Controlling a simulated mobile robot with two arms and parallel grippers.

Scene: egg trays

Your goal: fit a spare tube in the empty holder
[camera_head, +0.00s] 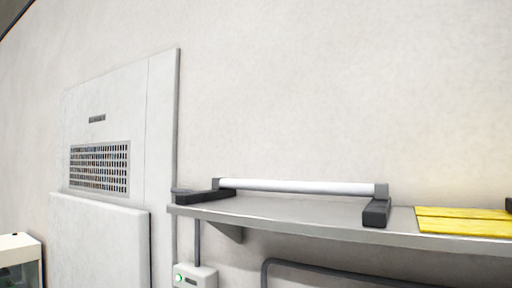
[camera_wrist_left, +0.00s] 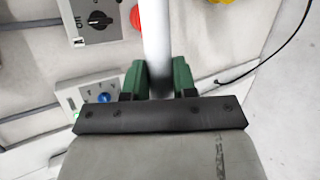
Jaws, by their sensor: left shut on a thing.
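My left gripper (camera_wrist_left: 159,78) shows in the left wrist view, its green fingers closed on a white tube (camera_wrist_left: 156,30). The tube runs up out of the top of that view, so its far end is hidden. In the head view, a white tube (camera_head: 295,187) lies level between two dark end blocks (camera_head: 376,211) of a holder on a grey shelf. No empty holder is clearly visible; a dark piece is cut off at the right edge. Neither gripper is in the head view.
The grey shelf (camera_head: 290,211) has a yellow plate (camera_head: 463,221) at right. A small box with a green light (camera_head: 195,277) hangs below. In the wrist view are a box with a blue knob (camera_wrist_left: 103,97), a red button (camera_wrist_left: 136,17) and a black cable (camera_wrist_left: 285,45).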

